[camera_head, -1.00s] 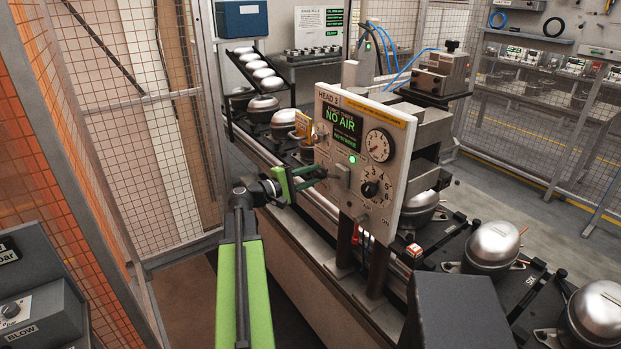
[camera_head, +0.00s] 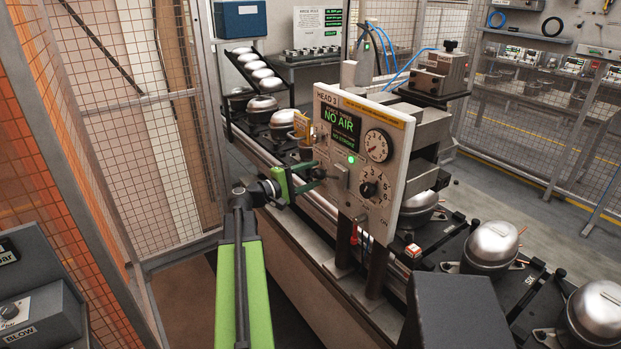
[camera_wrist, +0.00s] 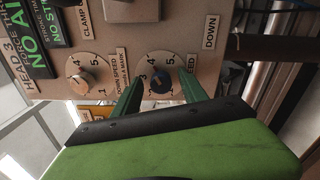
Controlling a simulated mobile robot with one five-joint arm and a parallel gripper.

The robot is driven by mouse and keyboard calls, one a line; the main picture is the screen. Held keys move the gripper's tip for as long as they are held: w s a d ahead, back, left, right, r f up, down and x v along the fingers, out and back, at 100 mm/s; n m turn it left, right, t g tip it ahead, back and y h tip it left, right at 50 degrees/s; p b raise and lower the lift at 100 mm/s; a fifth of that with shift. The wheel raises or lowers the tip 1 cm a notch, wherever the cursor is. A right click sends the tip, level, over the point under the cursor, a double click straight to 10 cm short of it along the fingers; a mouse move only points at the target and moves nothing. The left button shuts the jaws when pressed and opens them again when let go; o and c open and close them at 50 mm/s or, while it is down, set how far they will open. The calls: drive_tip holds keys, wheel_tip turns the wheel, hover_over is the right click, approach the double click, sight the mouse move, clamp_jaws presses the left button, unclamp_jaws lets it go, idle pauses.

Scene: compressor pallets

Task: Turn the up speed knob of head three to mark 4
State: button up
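The head 3 panel (camera_head: 352,222) stands at the centre of the head view, its display reading NO AIR. In the wrist view the panel appears turned on its side. A dark blue knob (camera_wrist: 160,83) with a numbered dial shows there; the label beside it is partly hidden and ends in "EED". My gripper (camera_head: 318,177) is at the panel's left part. Its green fingers show apart in the wrist view (camera_wrist: 162,94), one on each side of the dark knob. I cannot tell whether they touch it. The knob's pointer is too small to read surely.
A pale knob (camera_wrist: 80,82) next to a DOWN SPEED label is beside the dark one. A grey block (camera_head: 341,174), a gauge (camera_head: 377,145) and a black knob (camera_head: 369,190) are to the right. Compressors (camera_head: 490,245) line the conveyor; a mesh fence (camera_head: 120,130) stands left.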

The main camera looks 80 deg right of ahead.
drive_tip(key=v, duration=1.7)
drive_tip(key=shift+a, duration=0.2)
drive_tip(key=shift+w, duration=0.1)
